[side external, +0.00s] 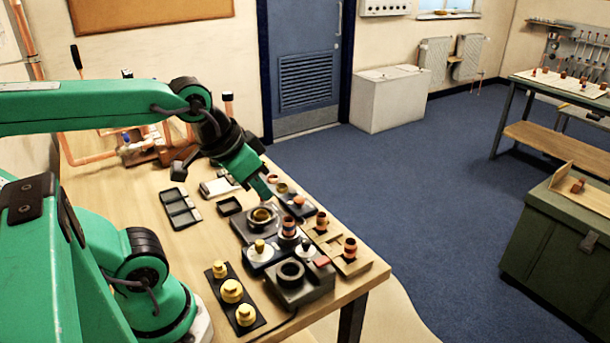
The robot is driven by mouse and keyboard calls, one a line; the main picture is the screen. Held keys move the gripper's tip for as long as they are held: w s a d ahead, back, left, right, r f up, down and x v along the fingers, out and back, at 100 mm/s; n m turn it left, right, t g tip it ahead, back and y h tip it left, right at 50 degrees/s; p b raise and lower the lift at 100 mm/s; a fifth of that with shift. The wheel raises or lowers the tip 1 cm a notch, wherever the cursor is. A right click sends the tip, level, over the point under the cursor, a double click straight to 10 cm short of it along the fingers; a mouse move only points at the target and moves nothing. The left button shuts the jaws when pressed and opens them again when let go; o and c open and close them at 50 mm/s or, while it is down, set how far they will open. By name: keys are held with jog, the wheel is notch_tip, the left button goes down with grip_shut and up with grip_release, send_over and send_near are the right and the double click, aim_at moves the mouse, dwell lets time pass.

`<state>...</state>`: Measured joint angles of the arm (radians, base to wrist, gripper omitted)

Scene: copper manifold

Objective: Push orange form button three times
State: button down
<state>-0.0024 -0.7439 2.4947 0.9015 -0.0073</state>
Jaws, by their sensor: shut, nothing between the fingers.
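A dark strip (291,195) with small round buttons lies near the right side of the bench. An orange button (298,201) stands at its near end; I take this to be the form button, but no label can be read. My gripper (264,191) is shut and empty. It points down and to the right, just left of the strip in the picture. It appears apart from the orange button, though its exact height above the bench cannot be told.
A dark block with a ring (263,218), copper fittings on a wooden block (350,249) and a dark block with a round opening (290,273) crowd the bench. Yellow brass pieces (231,291) stand at the front. Flat trays (180,208) lie left of my gripper.

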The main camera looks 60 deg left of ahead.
jog(key=w+n, duration=0.1)
jog(key=n+g, duration=0.6)
jog(key=n, duration=1.1)
send_over(300, 199)
notch_tip(300, 199, down, 5)
jog(key=shift+f, duration=0.2)
notch_tip(300, 199, down, 14)
dwell(0.4)
